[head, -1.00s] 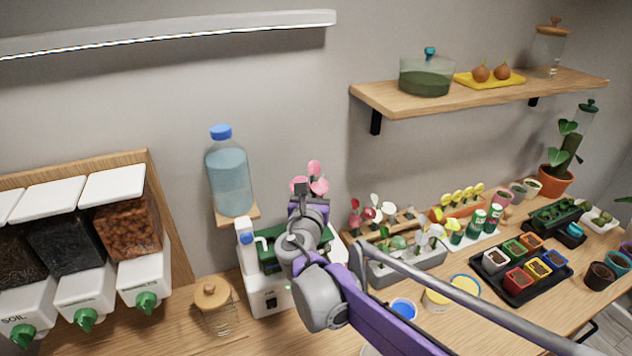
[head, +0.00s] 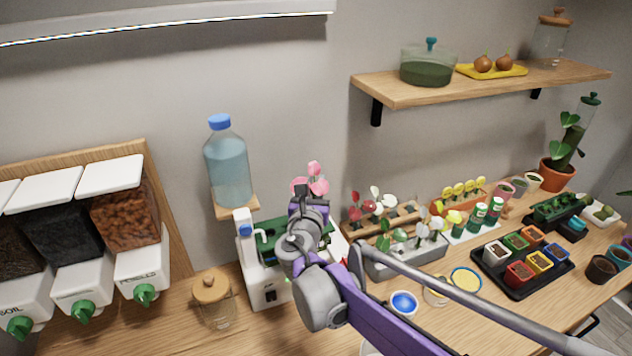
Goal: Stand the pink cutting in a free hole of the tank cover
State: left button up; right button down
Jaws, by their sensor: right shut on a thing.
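The pink cutting (head: 314,181) shows its round pink leaves just above my right gripper (head: 308,200), which is shut on it. Its stem is hidden by the gripper. The gripper and cutting are over the white tank (head: 262,286) with its dark green cover (head: 284,240). The arm hides much of the cover, so I cannot see its holes or whether the stem is in one. My left gripper is not in view.
A water bottle (head: 228,168) stands on a small wooden ledge behind the tank's left side. A corked glass jar (head: 214,300) stands left of the tank. A grey planter (head: 408,258) with white and green cuttings is close on the right. A wooden shelf (head: 480,90) hangs above.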

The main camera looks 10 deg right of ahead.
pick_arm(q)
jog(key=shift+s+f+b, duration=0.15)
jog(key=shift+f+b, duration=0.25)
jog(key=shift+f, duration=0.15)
pick_arm(e)
jog(key=shift+f, duration=0.85)
jog(key=c, duration=0.7)
grip_release()
jog(key=shift+c, duration=0.2)
jog(key=o, duration=0.4)
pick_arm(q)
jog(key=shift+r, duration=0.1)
pick_arm(e)
jog(key=shift+r, duration=0.15)
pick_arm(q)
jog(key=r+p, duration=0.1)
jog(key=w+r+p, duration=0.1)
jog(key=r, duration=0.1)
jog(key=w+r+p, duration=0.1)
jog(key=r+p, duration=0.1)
pick_arm(e)
notch_tip(320, 180, up, 7)
